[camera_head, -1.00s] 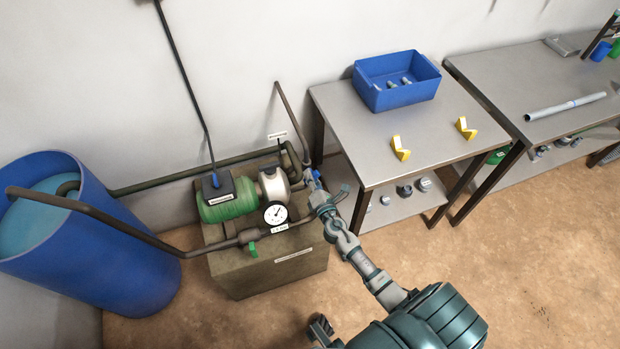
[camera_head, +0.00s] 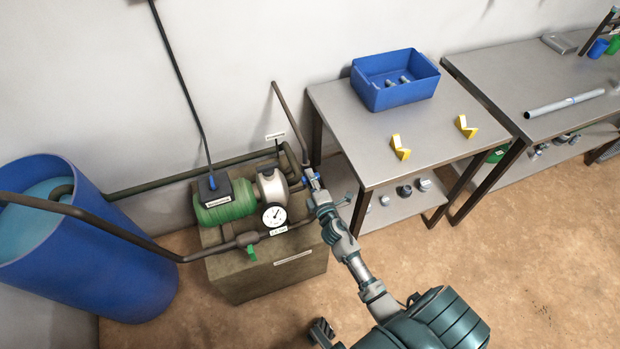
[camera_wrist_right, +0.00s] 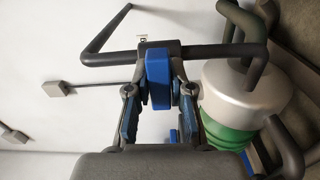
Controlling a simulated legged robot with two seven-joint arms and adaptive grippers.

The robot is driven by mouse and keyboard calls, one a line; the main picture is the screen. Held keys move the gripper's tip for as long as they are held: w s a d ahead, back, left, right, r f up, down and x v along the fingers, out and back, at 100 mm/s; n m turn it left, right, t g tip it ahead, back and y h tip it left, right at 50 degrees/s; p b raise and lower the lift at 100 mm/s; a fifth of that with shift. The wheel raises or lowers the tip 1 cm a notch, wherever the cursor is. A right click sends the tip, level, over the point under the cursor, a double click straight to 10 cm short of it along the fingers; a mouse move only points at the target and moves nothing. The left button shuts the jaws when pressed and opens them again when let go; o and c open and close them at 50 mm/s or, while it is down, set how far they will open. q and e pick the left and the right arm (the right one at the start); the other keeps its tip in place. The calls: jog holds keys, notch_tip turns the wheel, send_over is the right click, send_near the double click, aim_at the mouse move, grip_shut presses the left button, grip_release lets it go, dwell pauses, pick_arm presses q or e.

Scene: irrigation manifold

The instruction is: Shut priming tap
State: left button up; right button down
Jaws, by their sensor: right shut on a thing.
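The tap with a blue handle (camera_head: 309,175) sits on the dark pipe at the right of the pump. In the right wrist view the blue handle (camera_wrist_right: 157,78) stands upright in the picture between the two finger pads, in front of the dark pipe. My right gripper (camera_head: 314,188) is shut on this handle; its fingertips also show in the wrist view (camera_wrist_right: 158,98). The gripper hides part of the tap in the head view.
The pump (camera_head: 228,203) with its gauge (camera_head: 274,215) stands on a block left of my gripper. A green-handled tap (camera_head: 251,252) is on the lower pipe. A blue barrel (camera_head: 120,260) is at left. A steel table (camera_head: 350,135) with a blue crate (camera_head: 395,95) stands close at right.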

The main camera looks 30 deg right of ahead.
jog(key=shift+f, duration=0.2)
dwell(0.3)
jog(key=c, duration=1)
grip_release()
jog(key=shift+d, duration=0.15)
jog(key=v, duration=1.2)
